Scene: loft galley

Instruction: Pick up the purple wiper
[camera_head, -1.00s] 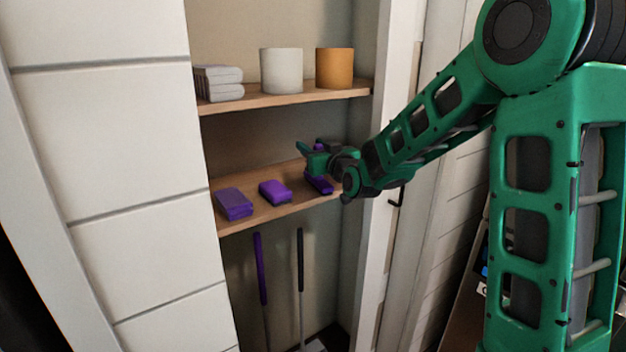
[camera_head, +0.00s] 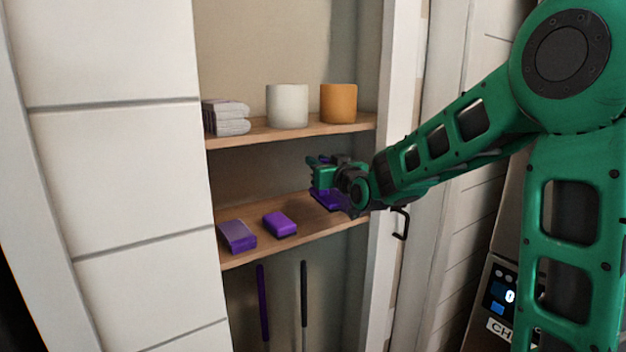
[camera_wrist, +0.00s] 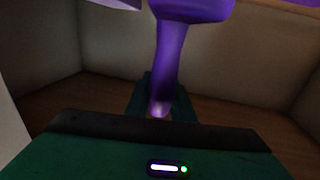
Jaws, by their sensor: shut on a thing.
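The purple wiper (camera_head: 326,199) is at the right end of the middle shelf, partly hidden by my gripper (camera_head: 318,172). In the wrist view its purple handle (camera_wrist: 170,58) runs down from a wider purple part at the top edge to my green fingers (camera_wrist: 160,106). My gripper is shut on the handle. Whether the wiper still touches the shelf cannot be told.
The middle shelf (camera_head: 262,250) also holds a purple sponge (camera_head: 281,223) and a folded purple cloth (camera_head: 237,237). Above are grey towels (camera_head: 227,118), a white canister (camera_head: 287,106) and an orange one (camera_head: 338,103). Two poles (camera_head: 263,300) stand below. A door handle (camera_head: 401,223) is close right.

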